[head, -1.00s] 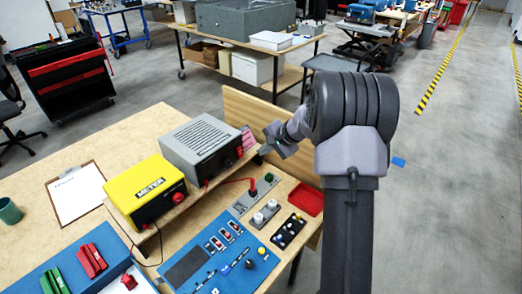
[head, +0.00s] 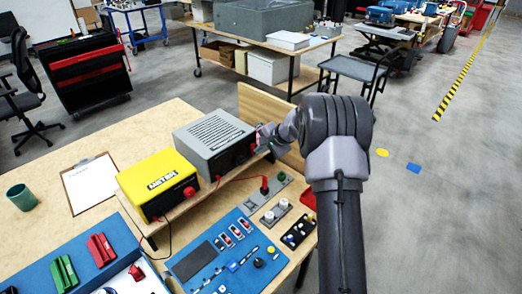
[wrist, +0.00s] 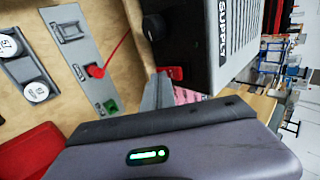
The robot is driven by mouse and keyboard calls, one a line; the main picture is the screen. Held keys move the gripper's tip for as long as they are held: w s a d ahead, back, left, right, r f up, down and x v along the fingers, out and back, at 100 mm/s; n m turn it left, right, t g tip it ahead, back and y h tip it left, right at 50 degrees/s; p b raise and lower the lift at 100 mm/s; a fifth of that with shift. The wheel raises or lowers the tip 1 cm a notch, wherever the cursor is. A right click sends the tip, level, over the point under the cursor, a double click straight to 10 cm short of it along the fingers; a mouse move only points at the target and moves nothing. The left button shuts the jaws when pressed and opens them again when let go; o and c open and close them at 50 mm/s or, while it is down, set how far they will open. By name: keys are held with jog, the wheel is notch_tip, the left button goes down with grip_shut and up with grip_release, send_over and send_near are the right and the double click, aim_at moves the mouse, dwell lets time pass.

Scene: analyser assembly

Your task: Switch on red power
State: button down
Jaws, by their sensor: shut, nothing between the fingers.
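The grey power supply (head: 212,138) stands on the wooden shelf, beside the yellow meter (head: 158,182). In the wrist view its SUPPLY lettering shows on the ribbed top (wrist: 228,30). A black knob (wrist: 154,27) and a small red switch (wrist: 175,73) are on its front face. My gripper (head: 266,137) is at the supply's right end. In the wrist view my shut, empty gripper (wrist: 158,82) has its grey fingertips right beside the red switch. I cannot tell whether they touch it, or which way the switch is set.
A red lead (wrist: 112,55) runs from a red plug on a grey plate (wrist: 75,45) toward the supply. White knobs (wrist: 36,91) and a red tray (wrist: 30,150) lie nearby. A wooden back panel (head: 258,112) stands behind my gripper.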

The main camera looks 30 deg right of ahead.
jog(key=shift+w+f+b, duration=0.15)
jog(key=shift+f+b, duration=0.05)
jog(key=shift+b, duration=0.1)
jog(key=shift+r, duration=0.1)
jog(key=shift+a+r+p, duration=0.1)
jog(key=shift+r+p, duration=0.3)
jog(key=shift+r, duration=0.35)
